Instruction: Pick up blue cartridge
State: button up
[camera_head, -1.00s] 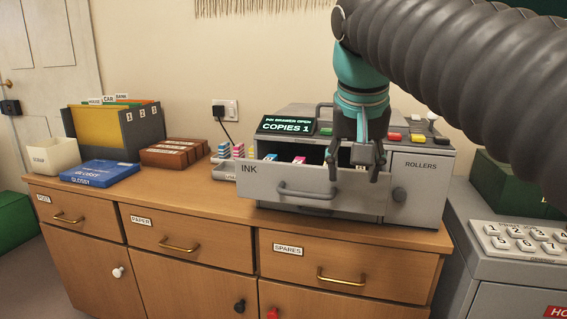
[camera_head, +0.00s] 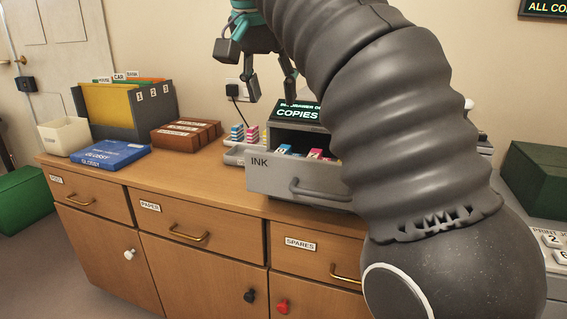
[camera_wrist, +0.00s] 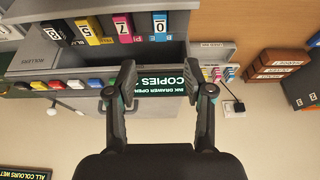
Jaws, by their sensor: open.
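The blue cartridge (camera_wrist: 159,25) stands at the end of a row in the open ink drawer, beside a pink cartridge (camera_wrist: 122,28), in the wrist view. In the head view the blue cartridge (camera_head: 283,149) shows only its top above the drawer front (camera_head: 290,180). My gripper (camera_head: 270,92) is open and empty, raised above and behind the drawer near the wall. In the wrist view its fingers (camera_wrist: 162,80) are spread in front of the copier's display, apart from the cartridges.
Yellow (camera_wrist: 88,32) and black (camera_wrist: 56,34) cartridges share the drawer. A small tray of striped cartridges (camera_head: 238,132) sits left of it. Brown boxes (camera_head: 186,134), a blue pack (camera_head: 110,154) and a file holder (camera_head: 140,108) stand further left. Bare wood lies in front of them.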

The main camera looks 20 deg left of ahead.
aim_at(282, 150)
jog(key=x, duration=1.2)
jog(key=shift+s+f, duration=0.1)
jog(key=shift+s, duration=0.05)
grip_shut()
